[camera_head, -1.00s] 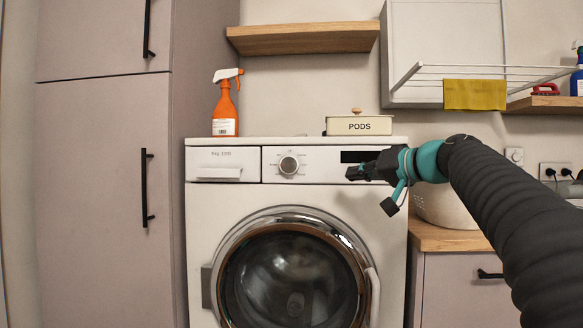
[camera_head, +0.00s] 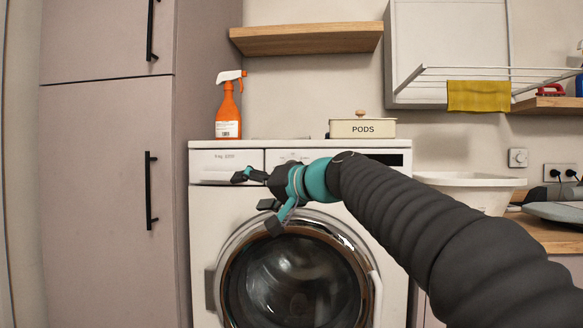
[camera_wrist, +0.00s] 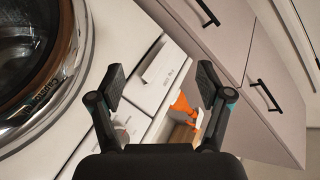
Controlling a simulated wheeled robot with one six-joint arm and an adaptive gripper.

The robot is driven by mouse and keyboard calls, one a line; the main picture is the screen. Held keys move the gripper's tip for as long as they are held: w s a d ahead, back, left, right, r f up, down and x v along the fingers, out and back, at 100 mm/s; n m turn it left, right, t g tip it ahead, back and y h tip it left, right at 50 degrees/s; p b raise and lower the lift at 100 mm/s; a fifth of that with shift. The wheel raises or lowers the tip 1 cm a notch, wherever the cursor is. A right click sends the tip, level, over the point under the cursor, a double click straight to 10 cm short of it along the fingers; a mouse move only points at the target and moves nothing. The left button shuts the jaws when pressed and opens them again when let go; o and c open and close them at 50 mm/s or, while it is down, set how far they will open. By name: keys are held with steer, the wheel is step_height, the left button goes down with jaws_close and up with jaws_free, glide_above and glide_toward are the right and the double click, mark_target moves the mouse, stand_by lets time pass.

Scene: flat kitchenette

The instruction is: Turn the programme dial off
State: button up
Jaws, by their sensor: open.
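The white washing machine (camera_head: 205,240) stands in the middle of the head view, with its control panel (camera_head: 340,155) along the top. The programme dial is hidden behind my gripper and wrist in the head view. In the wrist view, a part of the dial (camera_wrist: 124,132) seems to show beside the left finger, mostly covered. My gripper (camera_head: 252,190) is open and empty in front of the panel, its fingers pointing left toward the detergent drawer (camera_head: 212,172). In the wrist view, my gripper (camera_wrist: 162,78) has the drawer front (camera_wrist: 160,65) between its spread fingers.
An orange spray bottle (camera_head: 228,112) and a PODS box (camera_head: 362,128) stand on the machine. A tall cabinet (camera_head: 105,190) with black handles is close on the left. A white basin (camera_head: 480,190) sits on the right counter. A wooden shelf (camera_head: 305,39) hangs above.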

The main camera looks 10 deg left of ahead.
steer(key=a+f+m+t+h, duration=0.4)
steer(key=a+f+m+t, duration=0.15)
steer(key=m, duration=0.95)
steer(key=w+d+r+m+t+h, duration=0.15)
steer(key=d+m+t+h, duration=0.35)
steer(key=m, duration=0.7)
steer(key=d+r+m+t+h, duration=0.4)
steer(key=d+m, duration=0.3)
steer(key=m, duration=0.5)
steer(key=f+p+x, duration=0.1)
steer(key=p+x, duration=0.4)
steer(key=x, duration=0.8)
steer(key=shift+w+h, duration=0.35)
steer(key=shift+h, duration=0.05)
steer(key=shift+f, duration=0.15)
steer(key=c, duration=1.2)
